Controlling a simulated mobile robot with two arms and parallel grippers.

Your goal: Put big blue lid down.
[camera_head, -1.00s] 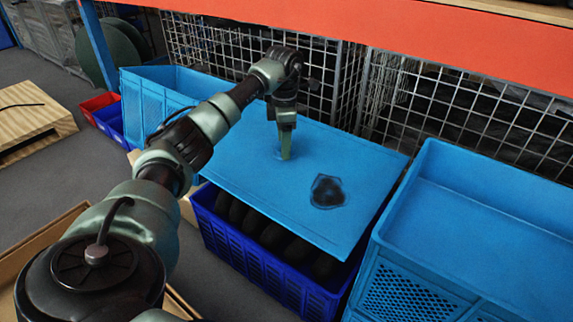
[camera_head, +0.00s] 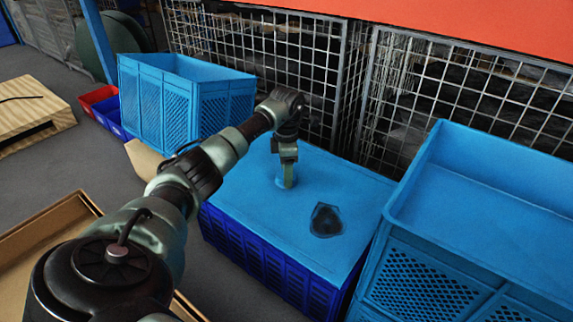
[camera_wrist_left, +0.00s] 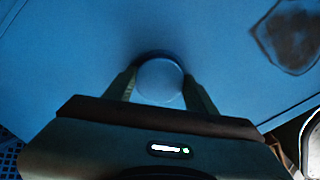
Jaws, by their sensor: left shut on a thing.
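The big blue lid (camera_head: 325,190) is a flat light blue panel with a dark stain (camera_head: 326,220). It lies over the top of a dark blue crate (camera_head: 270,268), level with the rim as far as I can see. My left gripper (camera_head: 289,181) points down at the lid's middle and is shut on its round knob. In the left wrist view, both fingers flank the round blue knob (camera_wrist_left: 159,80), and the lid's surface (camera_wrist_left: 70,60) fills most of the picture. The crate's contents are hidden under the lid. My right gripper is not in view.
A light blue crate (camera_head: 180,100) stands behind left, and a larger light blue crate (camera_head: 430,260) stands close on the right. Wire mesh (camera_head: 290,60) closes off the back. A cardboard box (camera_head: 45,245) and a wooden pallet (camera_head: 30,115) are at the left.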

